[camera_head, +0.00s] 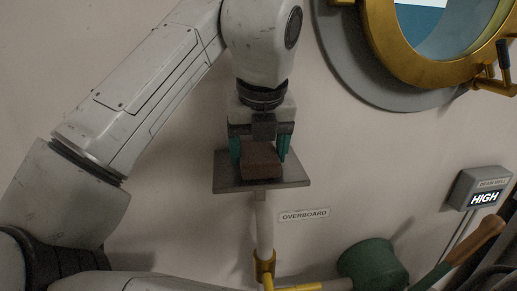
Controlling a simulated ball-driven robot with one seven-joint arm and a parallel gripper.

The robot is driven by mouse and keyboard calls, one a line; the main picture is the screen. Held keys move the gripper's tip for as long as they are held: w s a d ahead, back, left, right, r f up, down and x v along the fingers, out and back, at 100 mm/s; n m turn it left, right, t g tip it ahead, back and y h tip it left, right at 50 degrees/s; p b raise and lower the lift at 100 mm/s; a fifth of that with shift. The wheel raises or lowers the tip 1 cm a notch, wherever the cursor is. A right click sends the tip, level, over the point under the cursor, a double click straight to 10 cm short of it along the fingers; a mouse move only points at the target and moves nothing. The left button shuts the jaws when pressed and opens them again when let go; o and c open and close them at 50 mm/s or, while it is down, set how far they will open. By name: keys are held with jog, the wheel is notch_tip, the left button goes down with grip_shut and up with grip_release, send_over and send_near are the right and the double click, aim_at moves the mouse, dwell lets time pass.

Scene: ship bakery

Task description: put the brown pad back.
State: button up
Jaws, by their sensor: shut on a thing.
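The brown pad (261,162) is a small block between the fingers of my gripper (260,152). My gripper points down and is shut on the pad, with a teal finger on each side of it. The pad is at a flat grey plate (295,181) on top of a pale upright pipe. I cannot tell whether the pad touches the plate or hangs just above it. The upper part of the pad is partly hidden by my gripper.
A label reading OVERBOARD (304,215) is on the wall beside the pipe. A brass porthole (400,50) is at upper right. A grey box reading HIGH (482,190) is at right. A green cylinder (372,264) and a wooden-handled lever (476,242) are at lower right.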

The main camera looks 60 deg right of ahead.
jog(key=shift+f, duration=0.1)
jog(key=o, duration=0.9)
jog(key=shift+o, duration=0.2)
jog(key=p+v, duration=0.1)
jog(key=v, duration=1.1)
jog(key=shift+p, duration=0.4)
